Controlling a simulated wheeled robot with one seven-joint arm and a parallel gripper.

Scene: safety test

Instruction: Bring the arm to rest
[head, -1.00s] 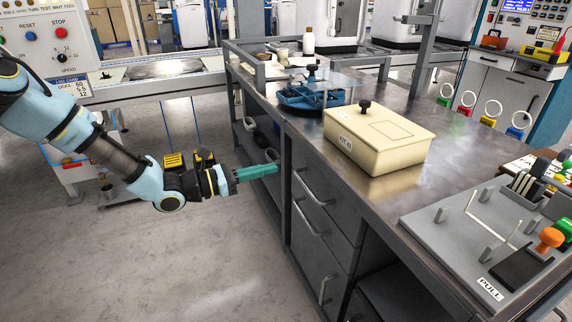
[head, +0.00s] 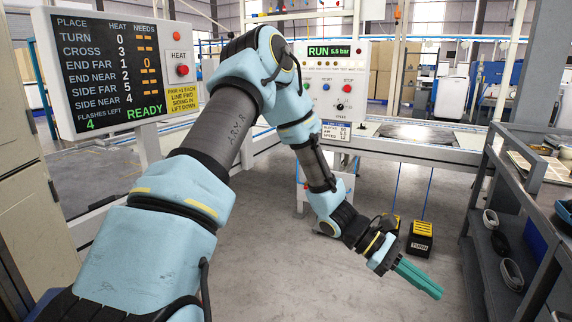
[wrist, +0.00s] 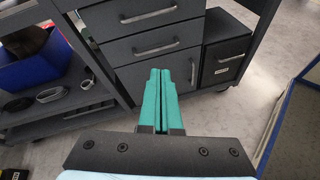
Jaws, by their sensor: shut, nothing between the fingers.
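My gripper (head: 420,280) has green fingers that are shut with nothing between them. In the head view it is held low over the floor at the lower right, just left of the grey shelf unit, and points down to the right. My blue and grey arm reaches up and over from the lower left, bent at the elbow. In the wrist view the closed fingers (wrist: 159,90) point toward grey drawers (wrist: 150,45) and a cupboard door below them. A gap between the fingertips and the drawers cannot be measured.
The grey bench with open shelves (head: 530,185) stands close at right. A heat display (head: 115,75) and a RUN control panel (head: 335,85) stand beyond my arm. A black and yellow TURN box (head: 420,238) is behind my gripper. Grey floor (head: 300,280) is open below the arm.

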